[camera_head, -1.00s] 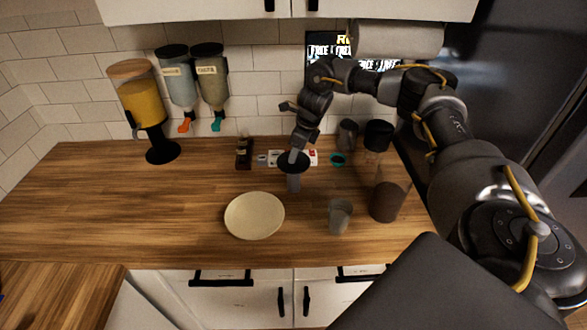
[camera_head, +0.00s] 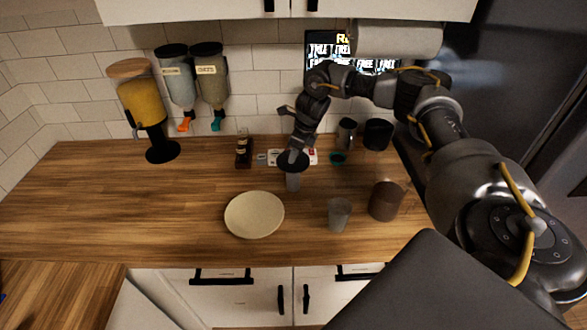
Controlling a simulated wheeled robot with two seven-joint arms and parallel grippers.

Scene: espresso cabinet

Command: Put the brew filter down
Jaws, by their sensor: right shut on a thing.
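My right gripper (camera_head: 296,151) reaches down over the middle of the wooden counter and is shut on the brew filter. The filter shows as a dark, wide round rim (camera_head: 291,168) around the fingertips, with a grey narrower body (camera_head: 293,183) below it. I cannot tell whether that lower grey part belongs to the filter or is a separate cup, nor whether it touches the counter. My left gripper is out of view.
A cream plate (camera_head: 254,215) lies left in front of the gripper. A grey cup (camera_head: 339,214) and a brown jar (camera_head: 386,201) stand to the right. A small dark bottle (camera_head: 243,149) and a black container (camera_head: 377,134) stand behind. The left counter (camera_head: 110,210) is clear.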

